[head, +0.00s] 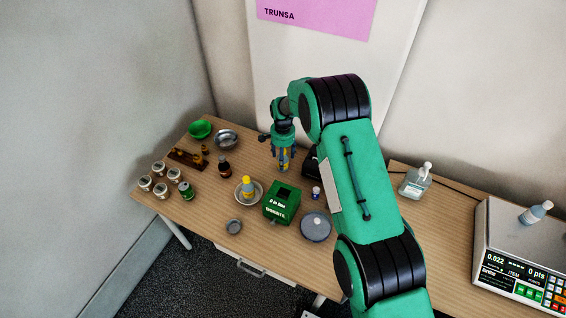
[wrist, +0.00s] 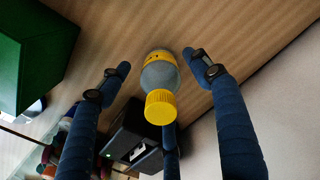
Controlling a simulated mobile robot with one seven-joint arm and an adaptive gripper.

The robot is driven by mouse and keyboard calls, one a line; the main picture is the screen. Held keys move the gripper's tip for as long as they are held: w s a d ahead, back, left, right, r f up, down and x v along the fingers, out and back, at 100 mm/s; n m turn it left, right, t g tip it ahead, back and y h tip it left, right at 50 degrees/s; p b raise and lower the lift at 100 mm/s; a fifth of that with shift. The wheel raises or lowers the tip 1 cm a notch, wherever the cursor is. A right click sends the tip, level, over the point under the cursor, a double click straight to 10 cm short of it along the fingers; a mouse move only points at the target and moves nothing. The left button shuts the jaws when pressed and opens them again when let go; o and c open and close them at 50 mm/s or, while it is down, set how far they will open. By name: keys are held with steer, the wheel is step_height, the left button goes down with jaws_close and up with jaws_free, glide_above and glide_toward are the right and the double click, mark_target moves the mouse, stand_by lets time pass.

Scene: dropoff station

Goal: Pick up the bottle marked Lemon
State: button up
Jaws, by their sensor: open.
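In the wrist view a bottle (wrist: 160,74) with a yellow ribbed cap, a pale grey body and a yellow band stands on the wood table. No lettering on it can be read. My gripper (wrist: 157,65) is open, with its blue fingers spread around the bottle and gaps on the left and right sides. In the head view my gripper (head: 283,165) points down at the back of the table, and the fingers mostly hide what is between them. Another yellow-capped bottle (head: 248,187) stands in a pale bowl (head: 240,198); its label is unreadable.
A green box (head: 281,204) stands in front of my gripper and also shows in the wrist view (wrist: 35,50). A black device (wrist: 133,140) is close to the bottle.

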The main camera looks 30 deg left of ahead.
steer(key=shift+f, duration=1.05)
steer(key=c, duration=1)
